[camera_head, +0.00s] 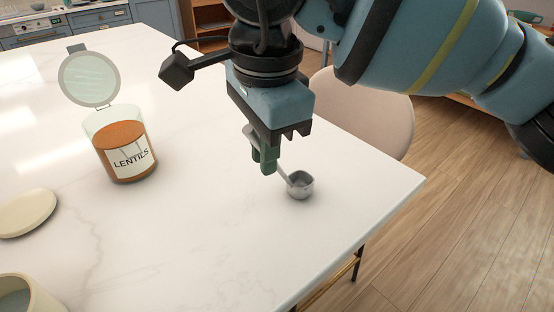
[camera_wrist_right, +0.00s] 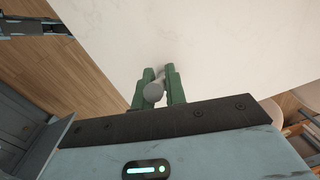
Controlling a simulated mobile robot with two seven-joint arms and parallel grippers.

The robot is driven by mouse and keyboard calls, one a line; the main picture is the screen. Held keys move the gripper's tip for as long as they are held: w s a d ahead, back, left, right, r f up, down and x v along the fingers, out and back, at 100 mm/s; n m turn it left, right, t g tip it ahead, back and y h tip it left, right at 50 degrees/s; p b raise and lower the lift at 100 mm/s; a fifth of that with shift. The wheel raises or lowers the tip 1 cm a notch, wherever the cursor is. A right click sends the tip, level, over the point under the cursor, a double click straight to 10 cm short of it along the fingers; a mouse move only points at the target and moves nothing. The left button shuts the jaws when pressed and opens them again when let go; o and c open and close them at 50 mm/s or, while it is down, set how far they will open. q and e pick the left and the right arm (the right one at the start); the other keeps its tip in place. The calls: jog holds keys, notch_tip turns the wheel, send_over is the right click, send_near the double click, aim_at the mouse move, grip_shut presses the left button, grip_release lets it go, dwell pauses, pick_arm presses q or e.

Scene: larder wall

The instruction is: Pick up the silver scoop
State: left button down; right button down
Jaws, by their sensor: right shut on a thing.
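The silver scoop (camera_head: 300,187) has a small round cup and a thin handle that runs up into my right gripper (camera_head: 264,164). The right gripper points down over the white table, its green fingers shut on the scoop's handle. In the right wrist view a grey rounded part of the scoop (camera_wrist_right: 153,92) shows between the green fingers (camera_wrist_right: 160,88). The cup hangs at or just above the tabletop; I cannot tell whether it touches. My left gripper is not in view.
A glass jar of lentils (camera_head: 126,150) with its lid raised stands left on the white table (camera_head: 200,230). A cream lid (camera_head: 27,212) and a cream pot (camera_head: 28,296) are at the left front. A pale chair (camera_head: 362,115) stands beyond the right edge. The middle is clear.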

jog(key=shift+r, duration=0.65)
notch_tip(320, 180, up, 2)
jog(key=shift+r, duration=0.2)
jog(key=s+a+r, duration=0.1)
jog(key=s+a, duration=1)
jog(key=shift+s+a, duration=0.15)
jog(key=shift+a, duration=0.1)
